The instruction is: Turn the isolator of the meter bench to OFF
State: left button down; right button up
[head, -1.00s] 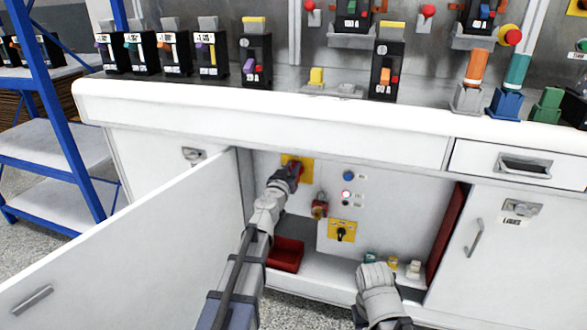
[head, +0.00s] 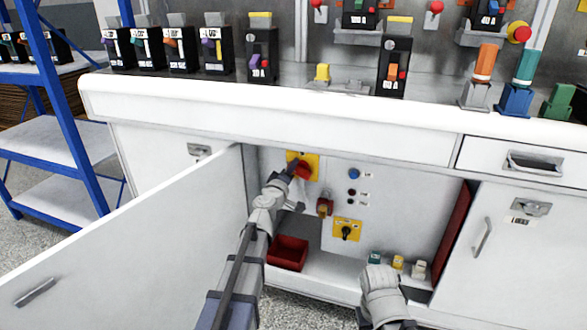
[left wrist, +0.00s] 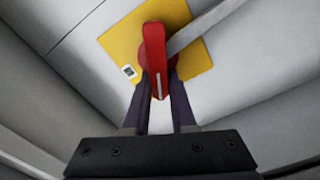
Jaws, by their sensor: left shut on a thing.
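The isolator has a red handle (head: 303,171) on a yellow plate (head: 314,159) at the upper left of the panel inside the open cabinet. My left gripper (head: 296,169) reaches in and is shut on the handle. In the left wrist view the handle (left wrist: 155,45) stands nearly upright in the picture, between the two dark fingers of the gripper (left wrist: 160,82), across the yellow plate (left wrist: 115,42). The plate's position markings cannot be read. My right arm shows at the bottom, with its gripper out of view.
The open white door (head: 130,240) stands left of my left arm. A red bin (head: 287,253) sits on the cabinet floor.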

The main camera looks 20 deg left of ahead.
pick_arm(q)
jog(key=n, duration=0.2)
jog(key=f+n+b, duration=0.1)
jog(key=n, duration=0.2)
jog(key=shift+a, duration=0.2)
dwell(0.6)
jog(key=c, duration=0.7)
grip_release()
jog(key=shift+f, duration=0.1)
jog(key=shift+c, duration=0.2)
jog(key=shift+s, duration=0.1)
jog(key=s, duration=0.7)
jog(key=shift+s, duration=0.3)
jog(key=shift+a, duration=0.1)
